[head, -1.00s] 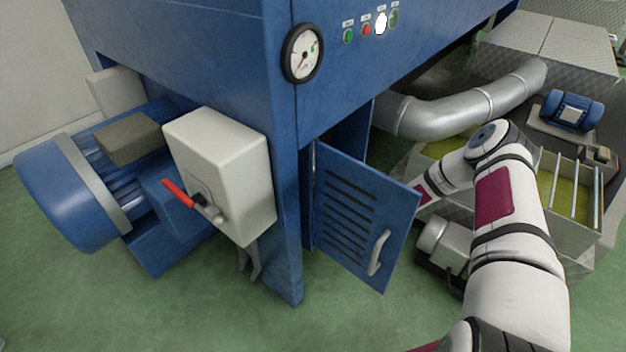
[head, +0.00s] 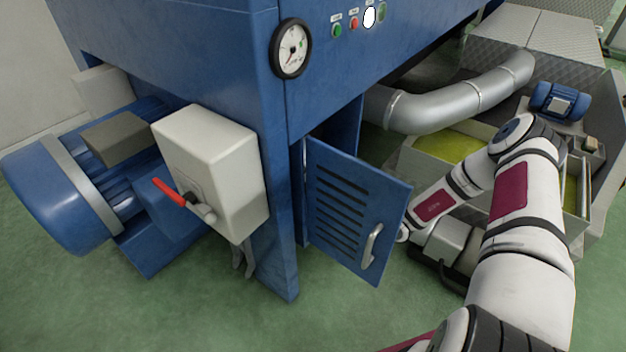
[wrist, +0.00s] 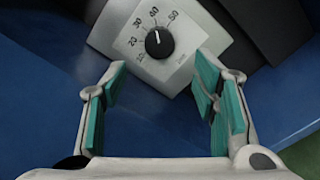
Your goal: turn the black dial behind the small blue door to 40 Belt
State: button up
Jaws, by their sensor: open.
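The black dial (wrist: 159,43) shows in the wrist view on a light grey plate (wrist: 190,38) with numbers from 10 to 50 around it. Its small white mark points up and slightly left, roughly toward the 40; the exact reading is too small to be sure. My gripper (wrist: 161,72) is open and empty, its teal-padded fingers apart on either side of and short of the dial, not touching it. The small blue door (head: 352,215), slatted with a grey handle (head: 373,243), stands open in the head view. It hides the dial and my gripper there.
A grey switch box (head: 212,165) with a red lever (head: 168,191) is on the machine's left corner. A round gauge (head: 291,48) and coloured buttons are above. A silver pipe (head: 450,105) and olive-green vats lie behind my arm. Green floor is clear in front.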

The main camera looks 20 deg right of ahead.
jog(key=shift+v, duration=1.9)
